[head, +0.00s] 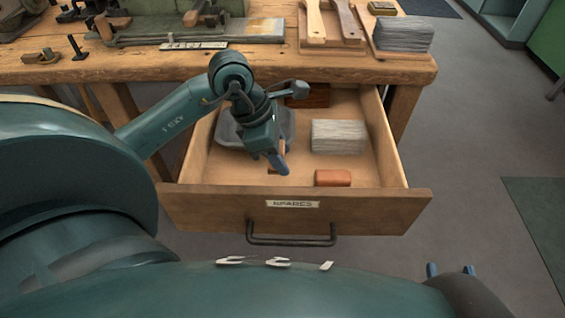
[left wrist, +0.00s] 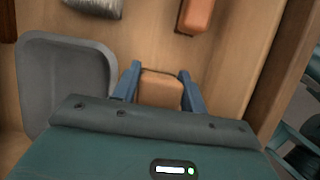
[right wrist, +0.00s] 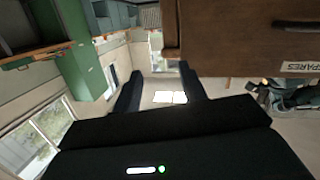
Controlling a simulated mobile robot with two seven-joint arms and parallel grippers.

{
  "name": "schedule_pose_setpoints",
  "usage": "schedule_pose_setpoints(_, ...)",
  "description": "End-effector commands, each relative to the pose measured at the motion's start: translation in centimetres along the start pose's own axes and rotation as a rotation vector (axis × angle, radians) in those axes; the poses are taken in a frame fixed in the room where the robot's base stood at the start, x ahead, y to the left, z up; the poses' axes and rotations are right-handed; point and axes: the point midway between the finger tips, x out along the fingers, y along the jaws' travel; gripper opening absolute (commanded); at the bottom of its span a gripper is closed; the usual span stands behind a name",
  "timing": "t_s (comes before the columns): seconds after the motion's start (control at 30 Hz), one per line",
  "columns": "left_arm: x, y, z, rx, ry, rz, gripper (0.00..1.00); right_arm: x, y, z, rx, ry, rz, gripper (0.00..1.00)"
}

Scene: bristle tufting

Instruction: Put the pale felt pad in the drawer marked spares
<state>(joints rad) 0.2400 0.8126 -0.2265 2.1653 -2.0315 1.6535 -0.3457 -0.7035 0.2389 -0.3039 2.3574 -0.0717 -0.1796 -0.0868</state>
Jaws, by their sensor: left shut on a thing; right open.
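The drawer marked SPARES (head: 292,204) is pulled open below the bench. My left gripper (head: 279,165) is inside the drawer's outline, pointing down. In the left wrist view its blue fingers are shut on a tan block-shaped pad (left wrist: 161,91), which I take for the pale felt pad. In the head view the gripper mostly hides the pad. I cannot tell whether the pad touches the drawer floor. My right gripper (head: 450,270) is at the bottom right of the head view, outside the drawer. It is open and empty in the right wrist view (right wrist: 161,92).
The drawer also holds a grey tray (head: 228,130), a pale bristle bundle (head: 338,137), an orange-brown block (head: 333,178) and a dark brown block (head: 312,96). Clear floor lies at the drawer's front middle. The bench (head: 150,65) carries tools and a grey stack (head: 403,34).

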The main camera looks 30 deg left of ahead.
Motion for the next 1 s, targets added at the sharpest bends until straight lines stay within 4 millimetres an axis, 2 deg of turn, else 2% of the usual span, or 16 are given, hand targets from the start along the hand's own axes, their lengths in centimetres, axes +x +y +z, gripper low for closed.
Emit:
schedule_pose_setpoints(0.3, 3.5, -0.1, -1.4, -0.002, -0.001, -0.002, 0.17, 0.2, -0.3, 0.0, -0.026, 0.072, -0.002, 0.42)
schedule_pose_setpoints(0.67, 3.9, 0.0, -1.6, 0.001, 0.000, 0.002, 0.17, 0.2, -0.3, -0.1, -0.032, 0.094, -0.002, 0.42)
schedule_pose_setpoints(0.7, 3.9, 0.0, -1.6, 0.000, 0.000, 0.002, 0.43, 0.2, -0.4, -0.2, -0.035, 0.102, -0.003, 0.42)
schedule_pose_setpoints(0.93, 3.8, 0.0, -1.6, 0.000, 0.000, 0.001, 0.62, 0.2, -0.3, -0.3, -0.035, 0.100, -0.003, 0.42)
schedule_pose_setpoints(1.0, 3.8, 0.0, -1.6, 0.000, 0.000, 0.001, 0.64, 0.2, -0.3, -0.3, -0.035, 0.099, -0.003, 0.42)
